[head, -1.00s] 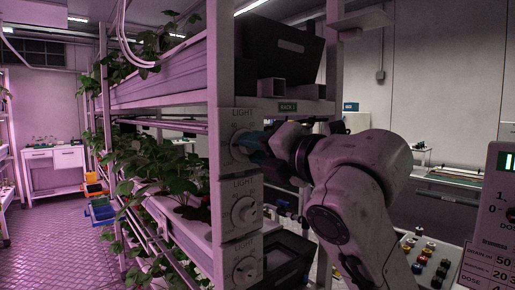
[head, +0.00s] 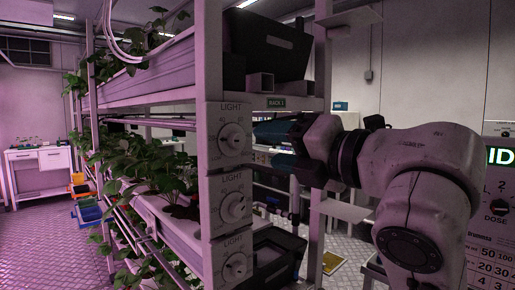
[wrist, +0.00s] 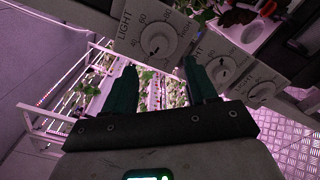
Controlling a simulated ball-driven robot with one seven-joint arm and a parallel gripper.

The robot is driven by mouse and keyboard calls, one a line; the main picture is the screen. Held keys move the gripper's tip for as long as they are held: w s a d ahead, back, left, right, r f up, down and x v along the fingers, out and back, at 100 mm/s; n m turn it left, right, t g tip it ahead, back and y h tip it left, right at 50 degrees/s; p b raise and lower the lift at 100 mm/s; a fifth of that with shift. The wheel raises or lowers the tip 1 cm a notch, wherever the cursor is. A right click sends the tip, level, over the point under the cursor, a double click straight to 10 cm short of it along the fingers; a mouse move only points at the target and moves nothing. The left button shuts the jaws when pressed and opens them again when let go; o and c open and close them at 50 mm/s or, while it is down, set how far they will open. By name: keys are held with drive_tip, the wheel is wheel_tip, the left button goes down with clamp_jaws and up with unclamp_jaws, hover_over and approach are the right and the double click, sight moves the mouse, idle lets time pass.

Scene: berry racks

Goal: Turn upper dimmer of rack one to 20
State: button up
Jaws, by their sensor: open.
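The rack labelled RACK 1 (head: 276,103) carries a column of white LIGHT dimmers on its front post. The upper dimmer (head: 231,137) has a round knob with numbers around it; I cannot read its exact setting. The middle dimmer (head: 234,206) and lower dimmer (head: 235,267) sit below it. My gripper (head: 272,145) is open and empty, right of the upper dimmer and apart from it. In the wrist view, the gripper's two dark teal fingers (wrist: 158,80) stand wide apart, with the nearest dimmer (wrist: 157,40), apparently the upper one, just beyond them.
Strawberry plants (head: 150,165) fill the rack's shelves to the left. A dark crate (head: 265,45) stands on the upper shelf, and another dark bin (head: 277,255) is low behind the post. A panel with a DOSE dial (head: 497,207) is at the right edge. Open floor (head: 45,235) lies left.

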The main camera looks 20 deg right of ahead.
drive_tip(key=shift+v, duration=1.4)
drive_tip(key=shift+f, duration=0.1)
wheel_tip(320, 180, down, 33)
drive_tip(key=d+m+g+h+p, duration=0.25)
drive_tip(key=m+g, duration=0.35)
drive_tip(key=m, duration=1.2)
drive_tip(key=s+f+m+g+h, duration=0.2)
drive_tip(key=s+f+m+g, duration=0.45)
drive_tip(key=s+f, duration=0.95)
drive_tip(key=s+d+f+m+g+h, duration=0.1)
drive_tip(key=s+d+f+m+g, duration=0.1)
drive_tip(key=s+f, duration=0.8)
drive_tip(key=s+m+g, duration=0.1)
drive_tip(key=s+m, duration=0.1)
drive_tip(key=shift+m+g, duration=0.35)
